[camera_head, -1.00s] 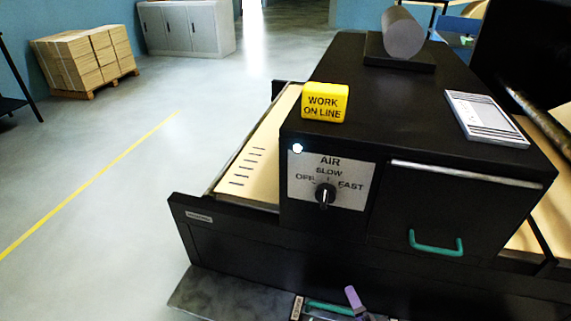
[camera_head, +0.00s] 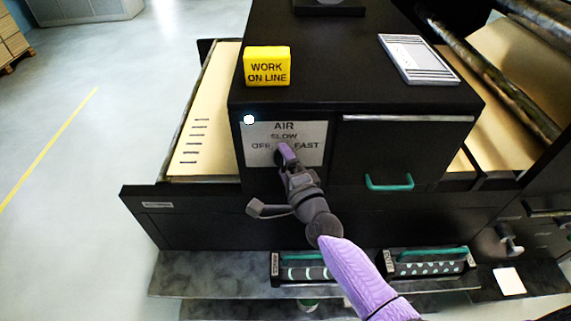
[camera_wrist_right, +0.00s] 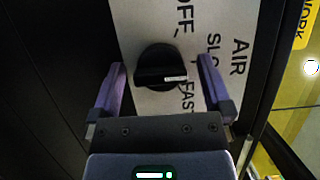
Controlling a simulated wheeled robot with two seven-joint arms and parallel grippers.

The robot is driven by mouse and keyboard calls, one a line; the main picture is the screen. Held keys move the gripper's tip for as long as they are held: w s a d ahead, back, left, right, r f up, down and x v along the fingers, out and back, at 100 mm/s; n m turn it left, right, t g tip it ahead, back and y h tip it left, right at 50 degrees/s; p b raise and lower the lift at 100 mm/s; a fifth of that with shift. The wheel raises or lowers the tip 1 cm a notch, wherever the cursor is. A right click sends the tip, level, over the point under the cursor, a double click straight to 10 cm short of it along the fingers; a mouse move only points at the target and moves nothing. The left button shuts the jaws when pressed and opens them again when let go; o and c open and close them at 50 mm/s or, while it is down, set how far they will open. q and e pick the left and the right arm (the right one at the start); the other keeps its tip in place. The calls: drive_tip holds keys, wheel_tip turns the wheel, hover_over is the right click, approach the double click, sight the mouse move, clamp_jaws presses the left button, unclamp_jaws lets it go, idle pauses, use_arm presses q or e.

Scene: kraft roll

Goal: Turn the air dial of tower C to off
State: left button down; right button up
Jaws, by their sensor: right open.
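The air dial (camera_wrist_right: 150,68) is a round black knob with a white mark, on a white panel (camera_head: 257,133) lettered AIR, OFF, SLOW and FAST. In the right wrist view its mark points roughly toward SLOW. My right gripper (camera_head: 287,152) is in front of the panel and hides the dial in the head view. In the right wrist view my right gripper (camera_wrist_right: 161,62) is open, its purple fingers on either side of the dial with a gap on both sides. My left gripper is out of view. No tower letter is readable on the black cabinet (camera_head: 335,80).
A yellow WORK ON LINE block (camera_head: 267,66) and a white card (camera_head: 418,60) lie on the cabinet top.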

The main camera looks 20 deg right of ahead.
drive_tip(key=c, duration=1.3)
drive_tip(key=shift+o, duration=0.2)
drive_tip(key=shift+r+n+p, duration=0.15)
drive_tip(key=shift+n+p, duration=0.25)
drive_tip(key=shift+p, duration=0.25)
drive_tip(key=n+g+p, duration=0.1)
drive_tip(key=n+p, duration=0.1)
drive_tip(key=p, duration=0.1)
drive_tip(key=n+g+h+p, duration=0.1)
drive_tip(key=n+p, duration=0.1)
drive_tip(key=p, duration=0.2)
drive_tip(key=shift+a+r+n, duration=0.1)
drive_tip(key=shift+r+n, duration=0.1)
drive_tip(key=shift+n, duration=0.2)
drive_tip(key=shift+f+n+g+h+p, duration=0.1)
drive_tip(key=shift+n+g+h+p, duration=0.4)
drive_tip(key=shift+n+p, duration=0.5)
drive_tip(key=shift+f+n+g+h+p, duration=0.1)
drive_tip(key=shift+n+g+h+p, duration=0.3)
drive_tip(key=shift+n+p, duration=0.55)
drive_tip(key=shift+f, duration=0.1)
